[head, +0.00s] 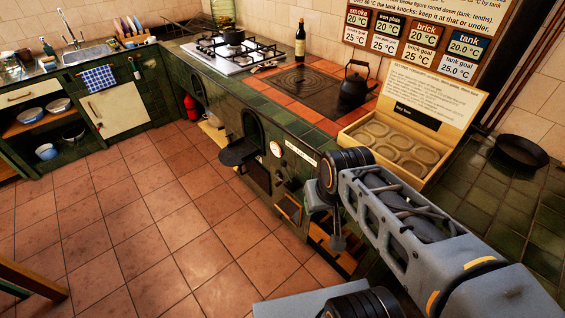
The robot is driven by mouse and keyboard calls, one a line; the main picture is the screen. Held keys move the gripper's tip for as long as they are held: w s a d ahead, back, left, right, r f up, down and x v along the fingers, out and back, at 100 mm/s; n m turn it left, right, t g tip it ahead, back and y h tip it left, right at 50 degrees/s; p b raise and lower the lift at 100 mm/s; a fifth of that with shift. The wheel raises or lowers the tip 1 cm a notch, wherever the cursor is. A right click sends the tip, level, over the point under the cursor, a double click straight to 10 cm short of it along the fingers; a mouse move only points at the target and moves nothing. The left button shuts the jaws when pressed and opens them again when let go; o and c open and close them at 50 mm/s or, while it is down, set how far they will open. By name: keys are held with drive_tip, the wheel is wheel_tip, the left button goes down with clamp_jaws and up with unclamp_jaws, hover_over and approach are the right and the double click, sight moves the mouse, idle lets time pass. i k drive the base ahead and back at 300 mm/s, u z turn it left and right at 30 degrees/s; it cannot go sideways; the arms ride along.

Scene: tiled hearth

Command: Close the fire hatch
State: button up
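The fire hatch (240,153) is a dark, rounded door on the front of the green-tiled hearth (215,90). It stands open, sticking out from the front below a dark arched opening (253,130). My gripper (338,243) hangs at the end of my arm, to the right of the hatch and lower in the picture, apart from it. It is small and partly hidden by my arm, so its fingers do not show clearly. I see nothing held in it.
A round white gauge (275,149) and a label (301,156) sit right of the opening. A black kettle (354,88) and an open wooden box (392,150) stand on top. A red extinguisher (190,107) stands farther left. The tiled floor (150,220) before the hearth is clear.

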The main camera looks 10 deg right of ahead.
sight(238, 153)
drive_tip(key=u, duration=0.5)
drive_tip(key=i, duration=1.1)
drive_tip(key=z, duration=0.1)
